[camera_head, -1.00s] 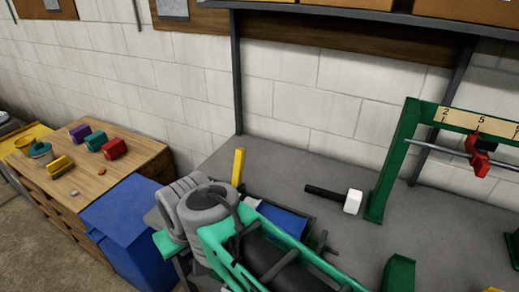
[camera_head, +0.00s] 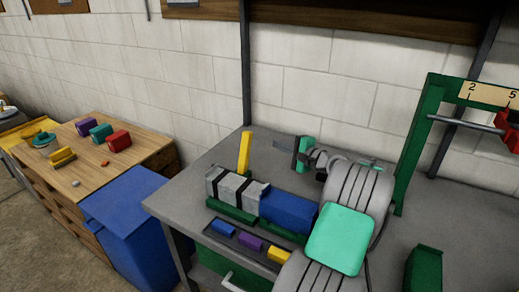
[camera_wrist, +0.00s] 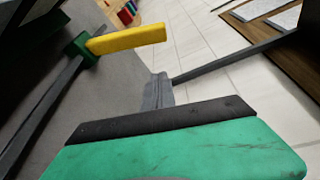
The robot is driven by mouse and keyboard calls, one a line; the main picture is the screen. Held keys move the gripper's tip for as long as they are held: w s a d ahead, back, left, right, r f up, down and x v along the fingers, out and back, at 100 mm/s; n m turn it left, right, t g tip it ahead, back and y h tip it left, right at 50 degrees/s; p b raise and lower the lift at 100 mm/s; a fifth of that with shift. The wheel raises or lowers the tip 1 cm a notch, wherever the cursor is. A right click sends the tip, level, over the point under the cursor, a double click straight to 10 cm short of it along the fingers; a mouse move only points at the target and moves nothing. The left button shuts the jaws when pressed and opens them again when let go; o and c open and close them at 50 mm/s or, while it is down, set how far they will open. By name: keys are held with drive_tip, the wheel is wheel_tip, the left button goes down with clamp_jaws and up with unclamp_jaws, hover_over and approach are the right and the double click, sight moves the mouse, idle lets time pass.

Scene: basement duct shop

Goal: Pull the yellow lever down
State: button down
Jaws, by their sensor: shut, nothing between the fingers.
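The yellow lever (camera_head: 245,152) stands upright at the back left of the grey workbench (camera_head: 215,155). In the wrist view the yellow lever (camera_wrist: 125,39) shows at the upper left, joined to a small green block (camera_wrist: 84,50). My gripper (camera_head: 288,146) is to the right of the lever in the head view, apart from it, with a visible gap. Its fingers are shut and empty. In the wrist view my gripper (camera_wrist: 160,122) fills the bottom as a green and black shape.
A grey block (camera_head: 235,187) with black bands and a blue block (camera_head: 288,211) lie in front of the lever. A tray holds blue, purple and yellow pieces (camera_head: 250,242). A green frame (camera_head: 412,150) stands at right. A blue bin (camera_head: 130,205) stands left of the bench.

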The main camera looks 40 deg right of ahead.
sight(245, 155)
drive_tip(key=shift+s+d+m, duration=0.3)
drive_tip(key=shift+s+d, duration=0.15)
drive_tip(key=shift+d, duration=0.05)
drive_tip(key=shift+w, duration=0.1)
drive_tip(key=w+a+p, duration=0.3)
drive_tip(key=w, duration=0.5)
drive_tip(key=shift+w+a, duration=0.25)
drive_tip(key=shift+a, duration=0.15)
drive_tip(key=shift+r, duration=0.1)
